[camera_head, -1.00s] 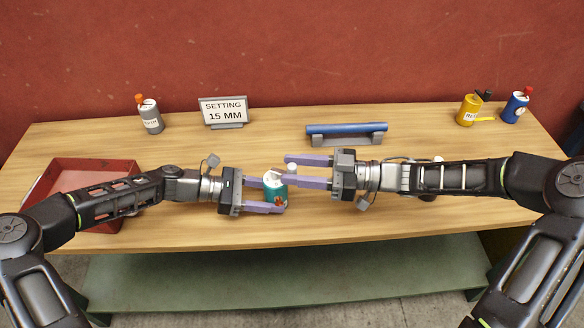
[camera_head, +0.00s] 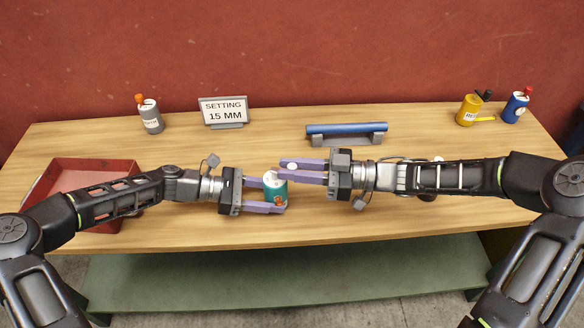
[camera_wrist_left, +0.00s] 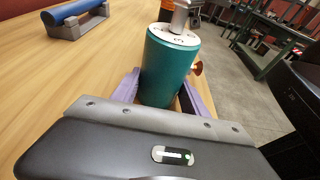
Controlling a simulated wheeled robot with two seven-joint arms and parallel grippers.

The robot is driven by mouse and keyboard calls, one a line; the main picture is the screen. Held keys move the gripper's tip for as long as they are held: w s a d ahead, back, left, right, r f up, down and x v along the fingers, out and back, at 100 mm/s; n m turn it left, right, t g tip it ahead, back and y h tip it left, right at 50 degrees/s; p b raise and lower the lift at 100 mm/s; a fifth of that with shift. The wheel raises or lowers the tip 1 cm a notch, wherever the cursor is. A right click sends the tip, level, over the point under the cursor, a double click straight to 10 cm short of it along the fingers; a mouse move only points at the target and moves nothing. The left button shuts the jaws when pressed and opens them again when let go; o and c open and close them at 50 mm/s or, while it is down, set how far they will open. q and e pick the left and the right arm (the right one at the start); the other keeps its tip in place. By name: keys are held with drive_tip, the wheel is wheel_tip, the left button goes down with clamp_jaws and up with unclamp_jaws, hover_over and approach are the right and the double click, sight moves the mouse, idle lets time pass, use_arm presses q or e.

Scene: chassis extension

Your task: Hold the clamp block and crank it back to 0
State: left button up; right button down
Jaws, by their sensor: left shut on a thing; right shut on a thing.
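The clamp block is a teal cylinder with a pale top (camera_head: 275,192), upright near the table's front edge. My left gripper (camera_head: 273,197) is shut on it, a purple finger on either side. In the left wrist view the teal body (camera_wrist_left: 168,70) stands between the fingers, with a grey metal crank part (camera_wrist_left: 181,18) on its printed top and an orange-brown knob at its side. My right gripper (camera_head: 284,169) is at the block's top, shut on the crank. A small white knob (camera_head: 291,166) shows at its fingers, which hide most of the crank.
A sign (camera_head: 223,111) reads SETTING 15 MM. A blue bar on a grey stand (camera_head: 346,133) lies behind the grippers. A red tray (camera_head: 98,168) is at left under my left arm. Bottles stand along the back edge. The front middle of the table (camera_head: 340,224) is clear.

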drive_tip(key=shift+a+m+t, duration=0.1)
drive_tip(key=shift+m+t, duration=0.2)
drive_tip(key=m+t+h, duration=0.1)
drive_tip(key=m+t, duration=0.1)
drive_tip(key=t, duration=0.1)
drive_tip(key=s+a+m+t+h, duration=0.1)
drive_tip(key=m+t+h, duration=0.1)
drive_tip(key=t, duration=0.1)
drive_tip(key=s+m+t+h, duration=0.1)
drive_tip(key=m+t, duration=0.1)
drive_tip(key=shift+a+t+h, duration=0.4)
drive_tip(key=shift+w+d+m, duration=0.1)
drive_tip(key=shift+m, duration=0.2)
drive_tip(key=c, duration=1.3)
unclamp_jaws()
